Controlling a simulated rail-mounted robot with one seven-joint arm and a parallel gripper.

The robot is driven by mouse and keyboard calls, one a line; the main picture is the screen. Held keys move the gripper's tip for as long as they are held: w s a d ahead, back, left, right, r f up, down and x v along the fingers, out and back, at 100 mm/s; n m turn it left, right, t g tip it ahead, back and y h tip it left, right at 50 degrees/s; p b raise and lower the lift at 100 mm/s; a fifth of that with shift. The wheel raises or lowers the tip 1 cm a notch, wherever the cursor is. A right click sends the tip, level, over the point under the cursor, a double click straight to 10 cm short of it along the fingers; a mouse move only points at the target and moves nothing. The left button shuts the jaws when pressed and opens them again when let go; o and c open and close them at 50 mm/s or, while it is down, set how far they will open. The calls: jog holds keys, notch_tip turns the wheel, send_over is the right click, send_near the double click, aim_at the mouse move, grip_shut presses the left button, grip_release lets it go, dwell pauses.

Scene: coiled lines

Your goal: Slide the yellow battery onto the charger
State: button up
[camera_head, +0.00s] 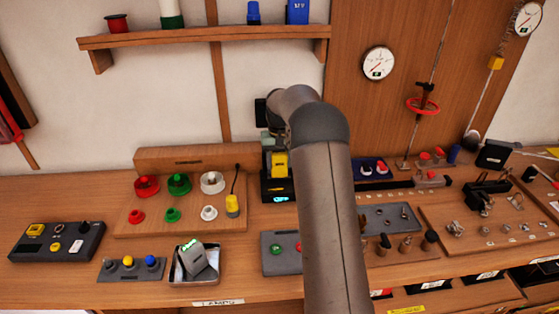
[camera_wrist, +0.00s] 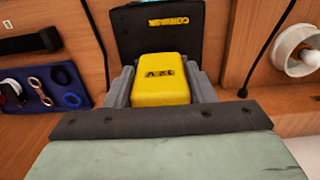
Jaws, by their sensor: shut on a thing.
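The yellow battery (camera_head: 279,164) is at the charger (camera_head: 278,191), a black unit with a lit cyan display near the middle of the bench. In the wrist view the battery (camera_wrist: 165,72) sits between the two grey fingers of my gripper (camera_wrist: 160,90), which is shut on it. The charger's dark panel with yellow lettering (camera_wrist: 150,32) stands right behind the battery there. In the head view my gripper (camera_head: 275,150) is partly hidden by my arm. I cannot tell whether the battery is seated on the charger or just in front of it.
A wooden board with coloured knobs (camera_head: 180,216) lies left of the charger, and a small yellow-topped lamp-like item (camera_head: 232,205) stands at its right edge. A metal tray (camera_head: 208,278) holds a grey block. A blue panel (camera_wrist: 40,88) is left in the wrist view.

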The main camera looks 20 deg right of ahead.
jog(key=shift+f+b, duration=0.3)
jog(key=shift+f, duration=0.25)
jog(key=o, duration=1.2)
jog(key=shift+o, duration=0.2)
notch_tip(320, 180, up, 17)
jog(key=shift+r+b, duration=0.2)
jog(key=shift+b, duration=0.2)
